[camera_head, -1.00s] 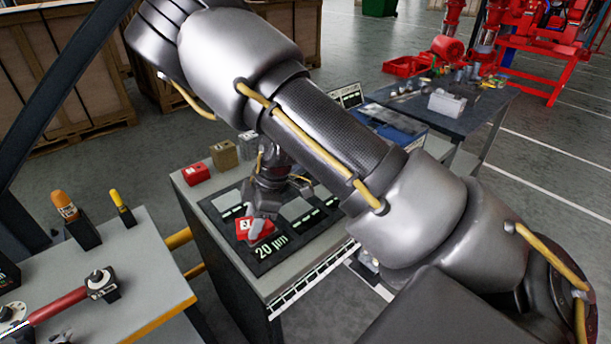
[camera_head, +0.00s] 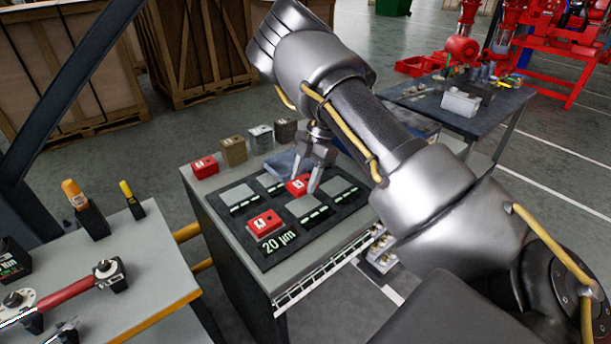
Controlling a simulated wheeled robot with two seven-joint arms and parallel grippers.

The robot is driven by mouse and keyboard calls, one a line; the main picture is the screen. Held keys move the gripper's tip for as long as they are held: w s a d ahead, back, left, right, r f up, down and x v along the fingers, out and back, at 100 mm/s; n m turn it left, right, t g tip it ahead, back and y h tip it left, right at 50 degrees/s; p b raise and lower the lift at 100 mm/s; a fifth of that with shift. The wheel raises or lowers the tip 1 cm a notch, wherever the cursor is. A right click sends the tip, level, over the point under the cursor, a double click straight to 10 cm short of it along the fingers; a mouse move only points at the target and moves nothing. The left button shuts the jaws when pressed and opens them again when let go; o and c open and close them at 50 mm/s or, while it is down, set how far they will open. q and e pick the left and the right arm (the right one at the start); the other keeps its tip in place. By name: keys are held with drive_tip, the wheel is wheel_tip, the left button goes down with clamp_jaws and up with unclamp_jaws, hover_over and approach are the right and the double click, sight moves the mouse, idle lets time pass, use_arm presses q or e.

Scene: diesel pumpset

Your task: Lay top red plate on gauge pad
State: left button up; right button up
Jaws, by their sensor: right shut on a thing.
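A red plate (camera_head: 297,186) with a white mark is between the fingers of my right gripper (camera_head: 309,184), which is shut on it. It is over the middle of the black gauge board, near the grey square pads; whether it touches a pad I cannot tell. Another red piece (camera_head: 266,224) with a white mark lies at the front left of the board, by the "20 µm" label. The black board (camera_head: 302,232) carries several grey pads, such as one at its back left (camera_head: 238,195) and one at its front middle (camera_head: 304,205). My left gripper is not in view.
A row of small blocks stands along the bench's back edge: red (camera_head: 205,167), brown (camera_head: 234,151), and grey ones (camera_head: 260,139). A side table with tools (camera_head: 150,262) is at the left. A dark table (camera_head: 500,115) stands at the back right.

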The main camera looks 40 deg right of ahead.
drive_tip(key=shift+r, duration=0.2)
drive_tip(key=shift+f, duration=0.3)
wheel_tip(320, 180, down, 3)
drive_tip(key=shift+r+b, duration=0.2)
drive_tip(key=shift+b, duration=0.3)
drive_tip(key=shift+d+f, duration=0.15)
drive_tip(key=shift+f, duration=0.75)
drive_tip(key=shift+a+r, duration=0.1)
drive_tip(key=shift+a, duration=0.1)
